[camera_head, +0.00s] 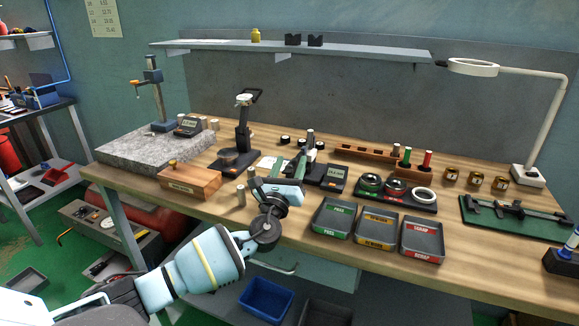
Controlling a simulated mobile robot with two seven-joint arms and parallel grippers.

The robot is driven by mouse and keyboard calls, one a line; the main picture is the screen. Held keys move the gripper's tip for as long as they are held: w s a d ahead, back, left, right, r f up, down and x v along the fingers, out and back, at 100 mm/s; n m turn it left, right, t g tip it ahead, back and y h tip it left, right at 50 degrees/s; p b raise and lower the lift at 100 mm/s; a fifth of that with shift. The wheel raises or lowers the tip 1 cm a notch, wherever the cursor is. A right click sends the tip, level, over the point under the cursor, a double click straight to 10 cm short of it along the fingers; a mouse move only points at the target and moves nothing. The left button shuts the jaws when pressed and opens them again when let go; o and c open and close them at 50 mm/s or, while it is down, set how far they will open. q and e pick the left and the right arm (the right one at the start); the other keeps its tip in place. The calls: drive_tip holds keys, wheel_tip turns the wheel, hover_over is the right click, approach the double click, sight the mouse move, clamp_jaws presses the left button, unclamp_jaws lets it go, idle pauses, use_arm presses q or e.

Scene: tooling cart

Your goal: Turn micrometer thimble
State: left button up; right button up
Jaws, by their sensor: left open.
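A dark stand (243,135) rises from the bench left of centre. A dark C-shaped frame with a pale, silvery part is clamped at its top; this looks like the micrometer (255,95). It is too small to tell the thimble from the rest. My left gripper (299,165) reaches over the bench from the front, right of the stand and lower than its top. It is open and apart from the micrometer; its fingers are partly hidden by its own body. My right gripper is out of view.
A wooden box (190,184) and a granite plate (130,150) lie to the left. Pass, rework and scrap trays (423,240) stand in front to the right. A lamp (474,68) and a shelf (370,52) are above.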

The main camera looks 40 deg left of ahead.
use_arm(q)
drive_tip(key=c, duration=1)
drive_tip(key=shift+n, duration=0.4)
